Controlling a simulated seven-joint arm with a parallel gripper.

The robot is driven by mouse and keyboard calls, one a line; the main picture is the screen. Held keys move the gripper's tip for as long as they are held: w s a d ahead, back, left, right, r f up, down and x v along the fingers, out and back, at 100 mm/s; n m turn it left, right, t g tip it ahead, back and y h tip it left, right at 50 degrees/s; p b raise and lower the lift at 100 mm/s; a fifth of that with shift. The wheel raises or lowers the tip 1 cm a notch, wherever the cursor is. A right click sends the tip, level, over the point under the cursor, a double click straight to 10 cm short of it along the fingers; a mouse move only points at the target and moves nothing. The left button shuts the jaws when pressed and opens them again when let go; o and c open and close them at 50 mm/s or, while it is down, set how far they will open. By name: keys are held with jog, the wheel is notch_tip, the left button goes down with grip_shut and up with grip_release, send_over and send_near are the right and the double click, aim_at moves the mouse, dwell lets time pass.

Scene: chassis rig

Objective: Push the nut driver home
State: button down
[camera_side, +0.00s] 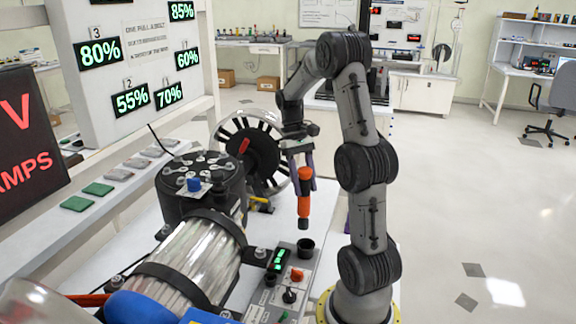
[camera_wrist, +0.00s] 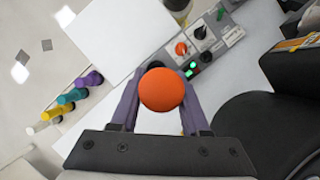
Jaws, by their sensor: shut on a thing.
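The nut driver (camera_side: 304,206) has an orange handle and hangs upright in my gripper (camera_side: 305,178). My gripper's purple fingers are shut on its handle. In the side view, its lower end is above a grey panel (camera_side: 286,302), near a black cup-shaped holder (camera_side: 305,247), with a visible gap between them. In the wrist view, the round orange top of the nut driver (camera_wrist: 162,90) fills the space between the fingers (camera_wrist: 160,112). It hides its own shaft and most of what lies beneath.
The panel carries an orange knob (camera_side: 297,275), a black knob (camera_side: 289,296) and green lights. A large black-topped motor (camera_side: 200,183) and a spoked wheel (camera_side: 249,152) stand close by. Several coloured handles, one purple (camera_wrist: 94,78), line up left in the wrist view.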

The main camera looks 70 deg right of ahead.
aim_at(307, 216)
jog(key=shift+s+a+f, duration=0.35)
jog(key=shift+s+f, duration=0.05)
jog(key=shift+s, duration=0.2)
jog(key=shift+f, duration=4.5)
dwell(0.7)
jog(key=shift+c, duration=1.5)
grip_release()
jog(key=v, duration=1.3)
jog(key=shift+r, duration=0.4)
